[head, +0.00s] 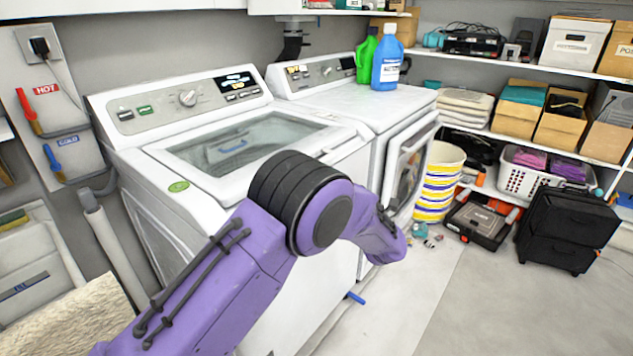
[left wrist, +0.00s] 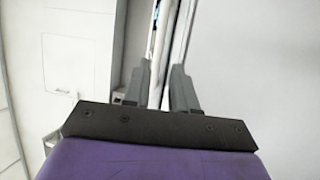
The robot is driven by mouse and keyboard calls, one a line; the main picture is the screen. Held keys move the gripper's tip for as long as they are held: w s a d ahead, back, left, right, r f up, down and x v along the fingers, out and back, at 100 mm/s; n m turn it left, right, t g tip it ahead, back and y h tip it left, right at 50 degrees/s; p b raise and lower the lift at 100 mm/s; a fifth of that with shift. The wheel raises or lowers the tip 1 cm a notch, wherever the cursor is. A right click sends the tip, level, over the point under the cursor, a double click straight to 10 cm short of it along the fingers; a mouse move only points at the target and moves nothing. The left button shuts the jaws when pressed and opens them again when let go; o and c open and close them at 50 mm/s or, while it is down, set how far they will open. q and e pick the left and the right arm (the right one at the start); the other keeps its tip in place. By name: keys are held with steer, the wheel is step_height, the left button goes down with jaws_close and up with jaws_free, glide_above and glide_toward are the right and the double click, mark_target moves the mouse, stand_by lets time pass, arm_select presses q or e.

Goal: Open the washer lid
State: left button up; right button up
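The white top-loading washer (head: 185,205) stands at the left in the head view. Its lid (head: 275,130), with a dark glass window, lies flat and closed on top. My purple left arm crosses in front of the washer and hides its front right part; the left gripper is hidden in that view. In the left wrist view my left gripper (left wrist: 158,75) has its two grey fingers apart. A pale narrow strip runs between and beyond them, against white panels; I cannot tell whether the fingers touch it. My right gripper is not in view.
A white dryer (head: 405,165) stands right of the washer, with green (head: 366,55) and blue (head: 387,60) bottles on top. A striped bin (head: 438,185), a black drawer unit (head: 567,228) and loaded shelves are at the right. The floor (head: 420,290) in front is mostly clear.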

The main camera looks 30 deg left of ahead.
arm_select(q)
steer(key=p+x, duration=0.1)
steer(key=x, duration=0.9)
steer(key=shift+a+r+p, duration=0.1)
steer(key=shift+a+p, duration=0.2)
steer(key=shift+p, duration=0.1)
jaws_close()
